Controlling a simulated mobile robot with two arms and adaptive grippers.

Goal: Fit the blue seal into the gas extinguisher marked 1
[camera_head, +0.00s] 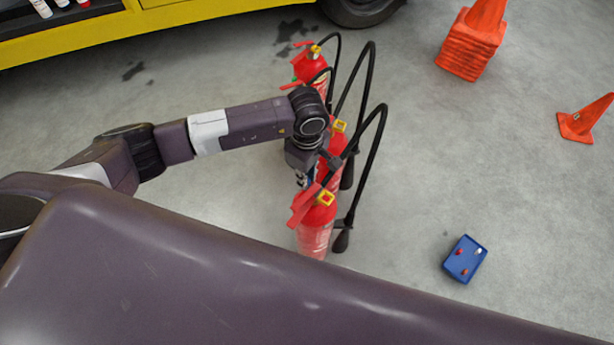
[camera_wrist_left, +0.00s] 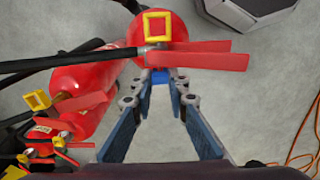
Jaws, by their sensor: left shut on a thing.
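My left gripper (camera_head: 305,182) is at the head of the nearest red extinguisher (camera_head: 314,238). In the left wrist view the fingertips (camera_wrist_left: 161,80) are closed on a small blue seal (camera_wrist_left: 160,75). The seal is right at the valve of an extinguisher (camera_wrist_left: 152,27) with a yellow square ring and red levers. I cannot tell whether it sits in the valve or only close to it. No number is readable on any extinguisher. More red extinguishers stand in a row behind (camera_head: 311,66). My right gripper is not in view.
Black hoses (camera_head: 371,150) arch up on the right of the extinguishers. A blue tray (camera_head: 455,275) with a few small pieces lies on the floor at the right. Orange cones (camera_head: 468,48) stand at the upper right. A yellow vehicle (camera_head: 100,38) is at the back.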

